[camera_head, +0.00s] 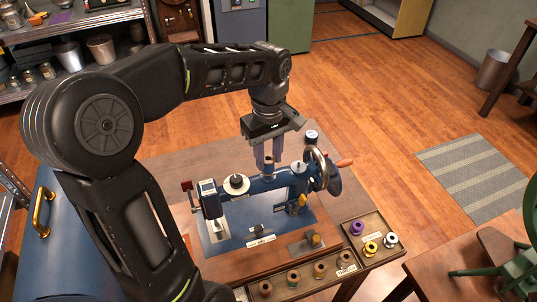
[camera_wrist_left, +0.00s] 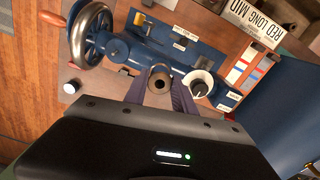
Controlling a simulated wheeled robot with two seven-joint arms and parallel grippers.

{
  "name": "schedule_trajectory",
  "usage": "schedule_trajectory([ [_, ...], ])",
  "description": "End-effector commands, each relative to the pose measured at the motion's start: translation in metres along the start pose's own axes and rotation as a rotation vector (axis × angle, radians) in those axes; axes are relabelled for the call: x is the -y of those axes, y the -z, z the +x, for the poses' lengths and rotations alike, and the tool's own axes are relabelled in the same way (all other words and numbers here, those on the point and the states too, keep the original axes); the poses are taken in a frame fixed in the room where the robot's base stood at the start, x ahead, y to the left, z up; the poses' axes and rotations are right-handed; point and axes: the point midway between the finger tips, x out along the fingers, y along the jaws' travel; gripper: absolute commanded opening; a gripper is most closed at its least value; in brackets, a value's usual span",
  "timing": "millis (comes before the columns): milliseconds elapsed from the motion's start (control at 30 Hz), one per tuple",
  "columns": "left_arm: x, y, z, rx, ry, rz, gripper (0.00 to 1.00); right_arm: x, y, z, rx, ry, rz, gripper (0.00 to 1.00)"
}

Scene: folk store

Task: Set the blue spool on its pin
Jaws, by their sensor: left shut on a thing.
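My left gripper (camera_head: 268,152) points down over the blue sewing machine (camera_head: 262,187). In the left wrist view my left gripper (camera_wrist_left: 160,92) is shut on a spool (camera_wrist_left: 160,77), seen end-on with a brown rim and a dark centre hole. The fingers hide its thread, so I cannot tell its colour. It is close above the machine's arm; I cannot tell whether they touch. A white disc with a dark centre piece (camera_head: 236,184) sits on the arm, left of my gripper in the head view; it also shows in the left wrist view (camera_wrist_left: 200,86). My right gripper is not in view.
A tray (camera_head: 382,222) at the table's right corner holds purple, yellow and white spools. A front tray (camera_head: 318,289) holds several brownish spools. The handwheel (camera_head: 319,171) rises right of my gripper. A blue cabinet (camera_head: 50,262) stands left; floor is open behind.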

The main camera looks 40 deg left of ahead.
Motion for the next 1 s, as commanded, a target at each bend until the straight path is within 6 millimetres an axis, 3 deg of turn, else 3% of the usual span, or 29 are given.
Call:
schedule_trajectory([
  [667,0.0,-0.0002,0.0119,0.0,0.0,0.0,0.12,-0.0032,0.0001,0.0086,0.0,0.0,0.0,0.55],
  [700,0.0,-0.0002,0.0119,0.0,0.0,0.0,0.35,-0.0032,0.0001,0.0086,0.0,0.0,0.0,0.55],
  [1000,-0.0001,-0.0002,0.0119,0.0,0.0,0.0,0.57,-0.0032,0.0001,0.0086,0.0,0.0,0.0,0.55],
])
